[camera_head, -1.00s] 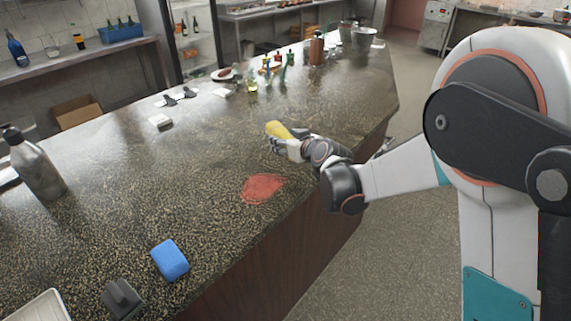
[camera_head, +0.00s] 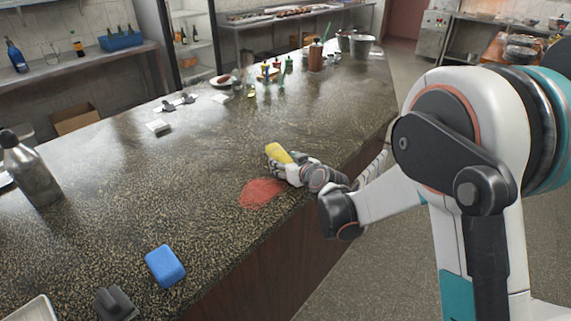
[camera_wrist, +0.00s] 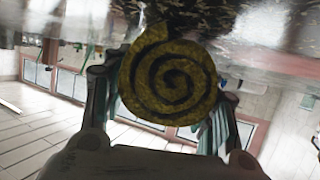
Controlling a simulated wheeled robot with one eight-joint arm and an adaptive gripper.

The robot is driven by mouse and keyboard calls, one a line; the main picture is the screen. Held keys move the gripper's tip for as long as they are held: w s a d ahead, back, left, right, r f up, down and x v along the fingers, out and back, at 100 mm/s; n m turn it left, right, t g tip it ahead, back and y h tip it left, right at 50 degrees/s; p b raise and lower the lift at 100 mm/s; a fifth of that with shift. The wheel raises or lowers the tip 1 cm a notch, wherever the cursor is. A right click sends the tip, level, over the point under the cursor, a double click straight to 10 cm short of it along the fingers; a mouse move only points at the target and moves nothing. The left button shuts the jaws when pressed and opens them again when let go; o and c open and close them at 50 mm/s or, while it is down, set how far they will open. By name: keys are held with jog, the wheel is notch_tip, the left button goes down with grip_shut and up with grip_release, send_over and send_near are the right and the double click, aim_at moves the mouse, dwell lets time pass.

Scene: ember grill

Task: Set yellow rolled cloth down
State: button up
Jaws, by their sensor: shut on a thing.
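The yellow rolled cloth (camera_head: 278,153) is in my gripper (camera_head: 280,164), over the speckled counter (camera_head: 130,190) near its right edge. In the wrist view the cloth (camera_wrist: 172,82) shows its spiral end between the two fingers of my gripper (camera_wrist: 165,105). The fingers are shut on it. The counter surface fills the top of the wrist view, close to the cloth. I cannot tell whether the cloth touches the counter.
A red patch (camera_head: 261,193) lies on the counter just in front of my gripper. A blue sponge (camera_head: 166,265) lies nearer, and a grey bottle (camera_head: 32,172) stands at the left. Bottles and a brown container (camera_head: 316,57) stand at the back. The counter's middle is clear.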

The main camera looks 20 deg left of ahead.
jog(key=o, duration=1.1)
jog(key=shift+r+p, duration=0.25)
jog(key=shift+p, duration=0.05)
jog(key=p+v, duration=0.2)
jog(key=v, duration=1)
jog(key=shift+f+p, duration=0.2)
jog(key=shift+p, duration=0.1)
